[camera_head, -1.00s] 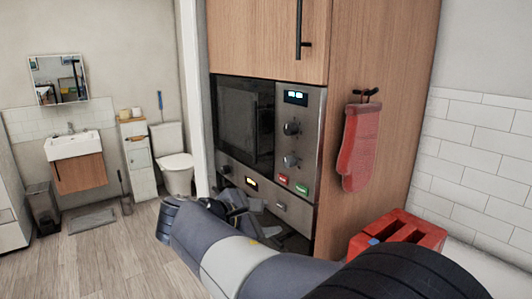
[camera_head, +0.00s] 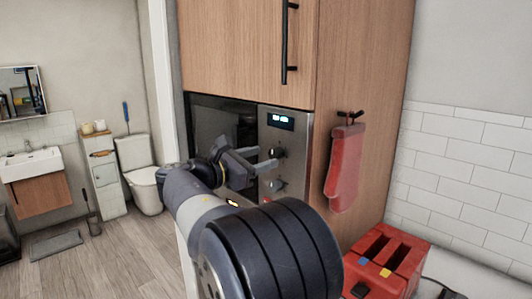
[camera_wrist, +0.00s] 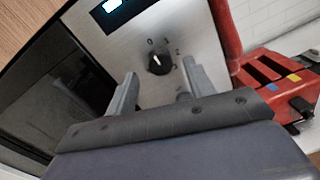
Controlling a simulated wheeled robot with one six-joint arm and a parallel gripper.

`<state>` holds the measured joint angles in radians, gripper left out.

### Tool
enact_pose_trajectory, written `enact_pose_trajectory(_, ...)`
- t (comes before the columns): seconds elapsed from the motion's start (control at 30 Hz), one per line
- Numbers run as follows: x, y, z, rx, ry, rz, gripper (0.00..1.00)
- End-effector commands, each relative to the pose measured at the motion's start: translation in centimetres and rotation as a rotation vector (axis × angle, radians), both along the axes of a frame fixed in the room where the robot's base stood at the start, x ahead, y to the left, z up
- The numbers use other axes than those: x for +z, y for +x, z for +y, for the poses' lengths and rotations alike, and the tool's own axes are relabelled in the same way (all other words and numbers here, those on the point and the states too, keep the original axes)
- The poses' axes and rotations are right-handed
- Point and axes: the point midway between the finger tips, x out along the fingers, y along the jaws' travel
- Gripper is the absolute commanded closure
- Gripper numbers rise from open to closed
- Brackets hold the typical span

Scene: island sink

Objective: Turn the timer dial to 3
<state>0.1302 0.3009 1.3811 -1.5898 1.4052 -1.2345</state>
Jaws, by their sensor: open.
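In the wrist view a black dial (camera_wrist: 159,66) sits on the steel oven panel, with 0, 1 and 2 printed around its upper side. Its white mark points up, slightly left, roughly toward 0. A 3 is not visible. This looks like the upper dial (camera_head: 276,152) below the display in the head view; a second dial (camera_head: 272,187) sits lower. My gripper (camera_wrist: 160,69) is open, its fingers on the left and right of the dial in the wrist view, with gaps showing. It also shows before the panel in the head view (camera_head: 267,157). I cannot tell its exact distance.
The oven's lit display (camera_head: 280,121) is above the dials. A red oven mitt (camera_head: 345,170) hangs on the cabinet side. A red toaster (camera_head: 395,265) stands at lower right. The dark oven door (camera_wrist: 65,85) lies left of the panel.

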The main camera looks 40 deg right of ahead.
Motion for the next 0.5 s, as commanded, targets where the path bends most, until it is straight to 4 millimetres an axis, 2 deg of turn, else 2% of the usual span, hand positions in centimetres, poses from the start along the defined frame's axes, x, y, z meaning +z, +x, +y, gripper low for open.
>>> enact_pose_trajectory(0.1,0.1,0.1,-1.5,-0.002,-0.001,0.001,0.49)
enact_pose_trajectory(0.2,0.0,0.1,-2.2,-0.001,-0.001,0.0,0.49)
enact_pose_trajectory(0.5,-0.1,0.1,-2.5,0.001,0.0,-0.001,0.49)
